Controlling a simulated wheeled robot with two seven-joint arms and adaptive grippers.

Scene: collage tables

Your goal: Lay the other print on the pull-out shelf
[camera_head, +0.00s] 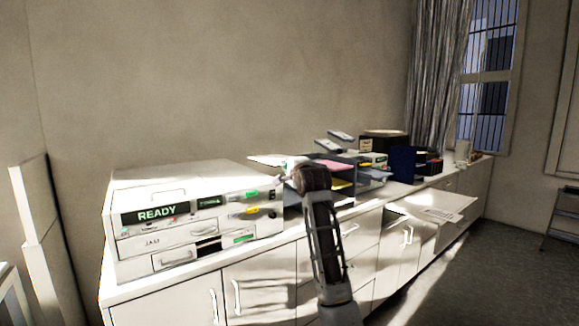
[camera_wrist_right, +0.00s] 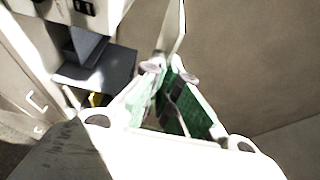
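My right gripper (camera_head: 285,168) is raised beside the right end of the white printer with the READY display (camera_head: 155,214). In the right wrist view its fingers (camera_wrist_right: 168,70) come together on a thin white sheet (camera_wrist_right: 181,30), seen nearly edge-on. This print (camera_head: 264,160) also shows in the head view as a pale sliver above the printer's right end. The pull-out shelf (camera_head: 408,207) sticks out from the counter front at the right. A pale sheet with dark marks (camera_head: 442,214) seems to lie on it. My left gripper is out of view.
Behind my right arm stand trays with pink and yellow paper (camera_head: 335,165). Dark blue binders (camera_head: 403,165) and other boxes stand farther right on the counter. Cabinet doors with handles line the front. The floor at the right (camera_head: 500,260) is clear.

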